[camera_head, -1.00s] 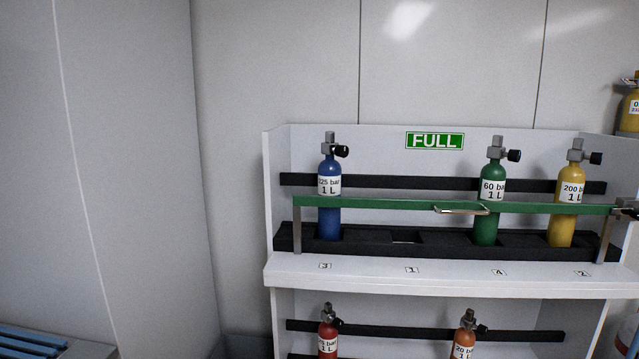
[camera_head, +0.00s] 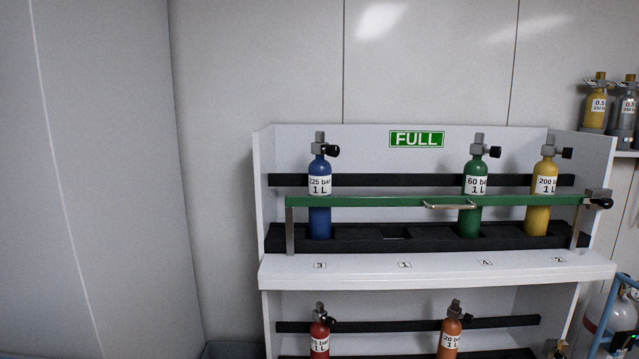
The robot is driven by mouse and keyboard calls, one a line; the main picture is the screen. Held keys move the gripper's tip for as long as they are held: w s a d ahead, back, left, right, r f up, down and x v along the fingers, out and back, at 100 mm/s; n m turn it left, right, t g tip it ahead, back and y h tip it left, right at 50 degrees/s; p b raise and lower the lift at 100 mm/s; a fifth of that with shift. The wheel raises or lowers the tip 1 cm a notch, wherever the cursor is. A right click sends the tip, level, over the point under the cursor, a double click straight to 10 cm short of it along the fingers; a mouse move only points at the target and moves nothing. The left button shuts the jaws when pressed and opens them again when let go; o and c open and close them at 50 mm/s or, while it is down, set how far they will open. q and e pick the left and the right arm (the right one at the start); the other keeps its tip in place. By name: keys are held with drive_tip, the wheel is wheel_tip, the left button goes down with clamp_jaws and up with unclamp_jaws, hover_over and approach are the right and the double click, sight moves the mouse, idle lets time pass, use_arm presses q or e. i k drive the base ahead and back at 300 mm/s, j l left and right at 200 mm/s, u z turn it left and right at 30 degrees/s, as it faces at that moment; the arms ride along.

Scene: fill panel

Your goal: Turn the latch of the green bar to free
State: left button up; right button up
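The green bar (camera_head: 380,201) runs level across the front of the upper shelf, in front of the blue, green and yellow cylinders. A pale metal handle (camera_head: 448,206) sits on the bar right of its middle. The latch (camera_head: 597,198), a grey block with a black knob, is at the bar's right end, at the right edge of the rack. Which way the latch is turned is too small to tell. Neither of my grippers shows in the head view.
The white rack (camera_head: 430,271) holds a blue cylinder (camera_head: 320,213), a green cylinder (camera_head: 469,221) and a yellow cylinder (camera_head: 537,220) above, red and orange ones below. More cylinders stand on a shelf at far right. A blue-framed object (camera_head: 612,308) stands low right.

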sight(604, 202)
drive_tip(key=z, duration=1.35)
